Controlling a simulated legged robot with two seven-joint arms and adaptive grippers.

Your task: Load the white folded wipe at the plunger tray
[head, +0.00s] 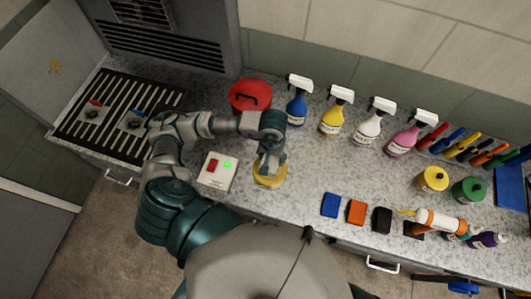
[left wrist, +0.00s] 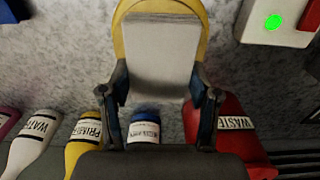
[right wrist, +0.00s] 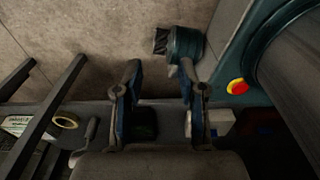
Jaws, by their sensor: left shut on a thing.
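The yellow round plunger tray (head: 270,181) stands on the speckled counter, directly below my left gripper (head: 268,160) in the head view. In the left wrist view its yellow rim (left wrist: 204,20) shows behind the white folded wipe (left wrist: 160,55). My left gripper (left wrist: 163,100) is shut on the wipe, with one finger at each side of it. The wipe overlaps the tray in this view; I cannot tell whether they touch. My right gripper (right wrist: 158,85) is open and empty, with the floor and dark gear behind it.
A white switch box (head: 217,170) with a green light stands left of the tray. A red waste can (head: 250,96) and a blue spray bottle (head: 297,98) stand behind. Blue, orange and black pads (head: 356,212) lie to the right. A slotted grille (head: 110,112) is at the left.

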